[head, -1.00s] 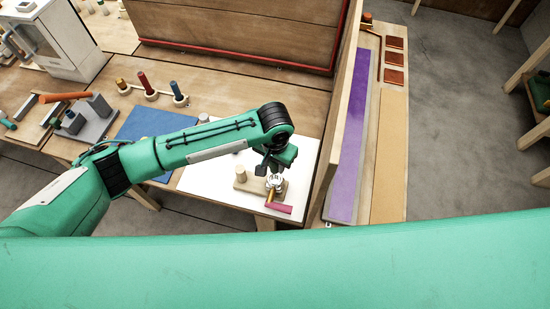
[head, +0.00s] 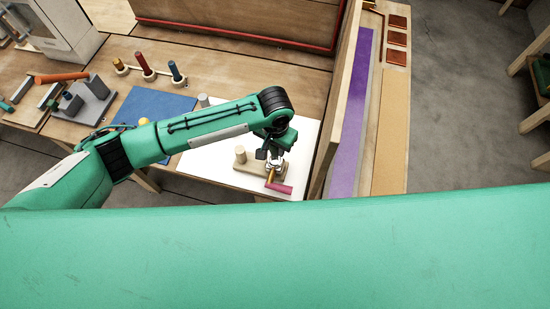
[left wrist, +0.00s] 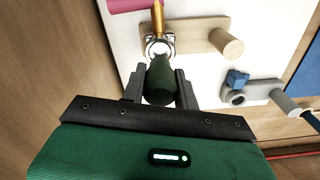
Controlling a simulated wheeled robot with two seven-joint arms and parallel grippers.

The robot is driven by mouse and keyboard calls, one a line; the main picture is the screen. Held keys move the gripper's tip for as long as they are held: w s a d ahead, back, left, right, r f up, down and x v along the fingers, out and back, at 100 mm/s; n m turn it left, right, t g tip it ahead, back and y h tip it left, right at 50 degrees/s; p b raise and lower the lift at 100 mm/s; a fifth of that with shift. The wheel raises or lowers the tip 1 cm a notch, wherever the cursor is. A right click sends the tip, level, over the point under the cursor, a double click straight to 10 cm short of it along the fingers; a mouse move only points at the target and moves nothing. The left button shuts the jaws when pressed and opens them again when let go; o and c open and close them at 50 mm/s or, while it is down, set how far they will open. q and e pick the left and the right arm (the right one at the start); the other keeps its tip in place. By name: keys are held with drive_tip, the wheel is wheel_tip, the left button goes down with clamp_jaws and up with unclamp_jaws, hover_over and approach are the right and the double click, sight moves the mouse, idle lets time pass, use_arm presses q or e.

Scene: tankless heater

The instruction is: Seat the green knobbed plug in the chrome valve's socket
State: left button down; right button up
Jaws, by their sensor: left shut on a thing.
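The dark green plug (left wrist: 160,80) is held between the two grey fingers of my left gripper (left wrist: 160,90) in the left wrist view. Its narrow end points at the chrome valve (left wrist: 157,46) and overlaps the valve's near edge in the picture. I cannot tell whether the tip is inside the socket or just above it. In the head view, my left gripper (head: 277,153) is directly over the chrome valve (head: 278,167), and the plug is mostly hidden. A brass stem (left wrist: 157,18) and a magenta bar (left wrist: 130,4) adjoin the valve. My right gripper is not in view.
The valve's wooden base with a wooden peg (head: 240,155) stands on a white board (head: 205,168). A blue block (left wrist: 237,78) and grey cylinder (left wrist: 284,101) lie beside it. A wooden partition (head: 338,110) rises close on the right. A blue mat (head: 150,105) lies to the left.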

sight(275, 156)
use_arm(q)
drive_tip(key=shift+f, duration=0.2)
drive_tip(key=shift+f, duration=1.5)
drive_tip(key=shift+f+b, duration=0.3)
drive_tip(key=shift+f, duration=0.75)
idle(0.5)
drive_tip(key=c, duration=1)
unclamp_jaws()
drive_tip(key=shift+o, duration=0.2)
